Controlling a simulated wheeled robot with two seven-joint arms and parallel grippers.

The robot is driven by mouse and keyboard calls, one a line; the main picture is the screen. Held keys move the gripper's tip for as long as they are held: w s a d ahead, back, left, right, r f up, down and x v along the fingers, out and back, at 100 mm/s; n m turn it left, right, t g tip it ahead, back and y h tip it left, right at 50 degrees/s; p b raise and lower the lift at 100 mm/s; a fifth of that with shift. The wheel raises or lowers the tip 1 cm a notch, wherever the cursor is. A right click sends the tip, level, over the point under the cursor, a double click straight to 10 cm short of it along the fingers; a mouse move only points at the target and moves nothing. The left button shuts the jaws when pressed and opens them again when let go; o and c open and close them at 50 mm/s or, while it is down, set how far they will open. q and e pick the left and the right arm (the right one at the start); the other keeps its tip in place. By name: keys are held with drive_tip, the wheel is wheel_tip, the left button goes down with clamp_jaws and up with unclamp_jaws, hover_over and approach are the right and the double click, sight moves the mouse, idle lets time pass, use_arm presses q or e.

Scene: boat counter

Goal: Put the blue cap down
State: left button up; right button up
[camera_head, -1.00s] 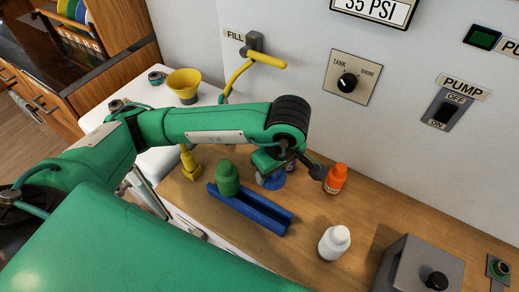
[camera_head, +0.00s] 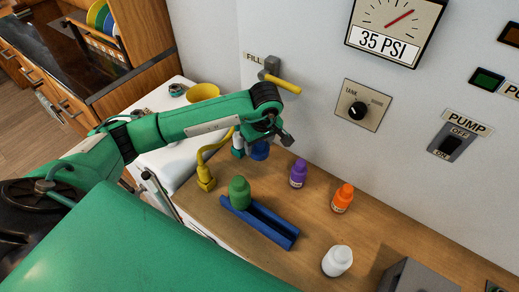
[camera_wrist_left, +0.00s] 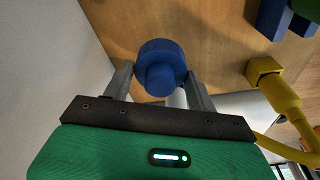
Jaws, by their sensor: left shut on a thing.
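The blue cap (camera_head: 260,151) is between the fingers of my left gripper (camera_head: 258,146), near the wall at the back left of the wooden counter. The left wrist view shows the round blue cap (camera_wrist_left: 160,62) with a narrower blue part facing the camera. My left gripper's fingers (camera_wrist_left: 160,84) are shut on it, one on each side. The cap appears raised off the counter, though the height is hard to tell. My right gripper is not in view.
A green bottle (camera_head: 239,191) stands at the left end of a blue tray (camera_head: 275,230). Purple (camera_head: 298,175), orange (camera_head: 342,199) and white (camera_head: 337,261) bottles stand apart to the right. A yellow fitting with hose (camera_head: 205,178) is at left. Bare wood (camera_head: 390,225) lies right of the orange bottle.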

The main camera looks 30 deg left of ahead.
use_arm(q)
wheel_tip(320, 180, down, 4)
drive_tip(key=shift+f+p, duration=0.1)
drive_tip(key=shift+p, duration=0.35)
drive_tip(key=shift+f, duration=0.2)
drive_tip(key=o, duration=1.1)
drive_tip(key=shift+c, duration=0.2)
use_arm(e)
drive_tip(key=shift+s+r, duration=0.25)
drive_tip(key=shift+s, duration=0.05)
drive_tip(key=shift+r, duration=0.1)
